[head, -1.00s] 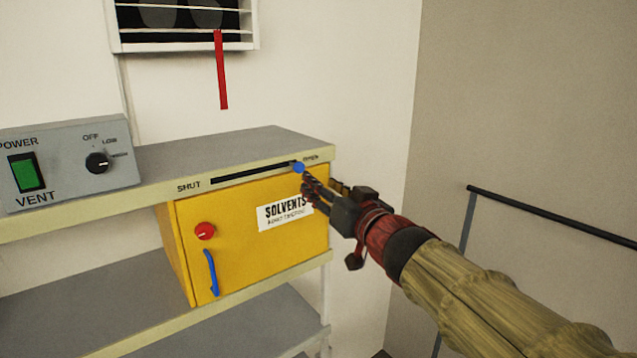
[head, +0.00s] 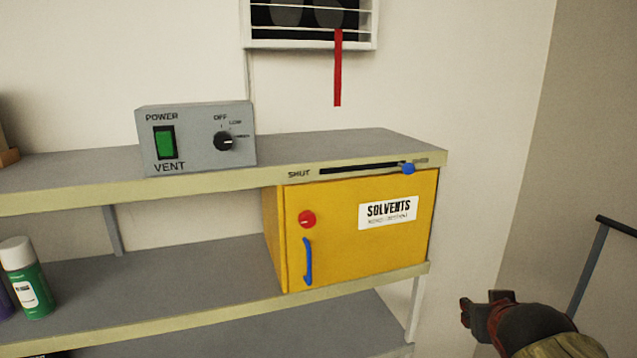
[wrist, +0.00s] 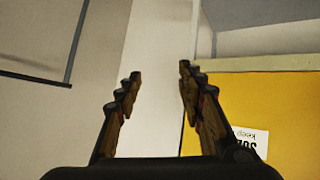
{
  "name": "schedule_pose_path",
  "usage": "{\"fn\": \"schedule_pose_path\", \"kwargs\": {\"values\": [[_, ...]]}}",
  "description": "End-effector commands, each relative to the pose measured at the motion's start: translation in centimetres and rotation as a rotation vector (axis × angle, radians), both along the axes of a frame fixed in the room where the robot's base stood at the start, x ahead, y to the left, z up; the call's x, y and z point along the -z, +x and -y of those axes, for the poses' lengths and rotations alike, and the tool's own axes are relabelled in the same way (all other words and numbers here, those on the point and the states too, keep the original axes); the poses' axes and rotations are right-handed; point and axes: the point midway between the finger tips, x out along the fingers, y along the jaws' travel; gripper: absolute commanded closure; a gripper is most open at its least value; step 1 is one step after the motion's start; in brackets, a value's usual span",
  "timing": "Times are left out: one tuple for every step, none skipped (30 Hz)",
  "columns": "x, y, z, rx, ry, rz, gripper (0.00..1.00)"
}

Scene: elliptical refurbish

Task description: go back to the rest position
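My gripper shows in the wrist view (wrist: 158,85) with its two fingers spread apart and nothing between them. In the head view my wrist (head: 490,310) is at the lower right, clear of the shelf; the fingers are mostly hidden there. The blue slider knob (head: 407,168) sits at the right, OPEN end of its slot (head: 358,168) on the shelf edge, and my gripper is apart from it. The yellow solvents cabinet (head: 340,250) is closed, with a red knob (head: 307,219) and a blue handle (head: 308,262).
A grey vent box (head: 195,138) with a green power switch stands on the upper shelf (head: 60,175). A green spray can (head: 30,285) stands on the lower shelf at the left. A red strip (head: 338,70) hangs from the wall vent. A dark rail (head: 615,226) is at the right.

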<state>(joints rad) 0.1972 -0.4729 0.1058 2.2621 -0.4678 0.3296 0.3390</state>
Motion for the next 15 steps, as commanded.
{"fn": "schedule_pose_path", "kwargs": {"values": [[3.9,-1.9,-0.5,0.003,0.008,-0.062,0.61],[5.6,-3.1,-0.9,0.003,0.016,-0.105,0.61],[8.0,-4.6,-1.5,-0.001,0.028,-0.158,0.61],[9.6,-5.8,-2.0,-0.006,0.037,-0.195,0.61],[11.1,-6.9,-2.5,-0.012,0.047,-0.229,0.61],[13.0,-8.2,-3.2,-0.022,0.061,-0.27,0.61],[14.4,-9.2,-3.8,-0.03,0.073,-0.299,0.61],[15.7,-10.1,-4.4,-0.039,0.085,-0.324,0.61],[17.4,-11.4,-5.2,-0.051,0.101,-0.36,0.61],[18.6,-12.2,-5.7,-0.06,0.111,-0.379,0.61],[19.8,-13.0,-6.3,-0.071,0.124,-0.4,0.61],[21.3,-14.0,-7.1,-0.083,0.139,-0.423,0.61],[22.3,-14.8,-7.6,-0.093,0.15,-0.439,0.61],[23.3,-15.4,-8.1,-0.102,0.162,-0.451,0.61],[24.7,-16.2,-8.8,-0.112,0.177,-0.467,0.61]]}}
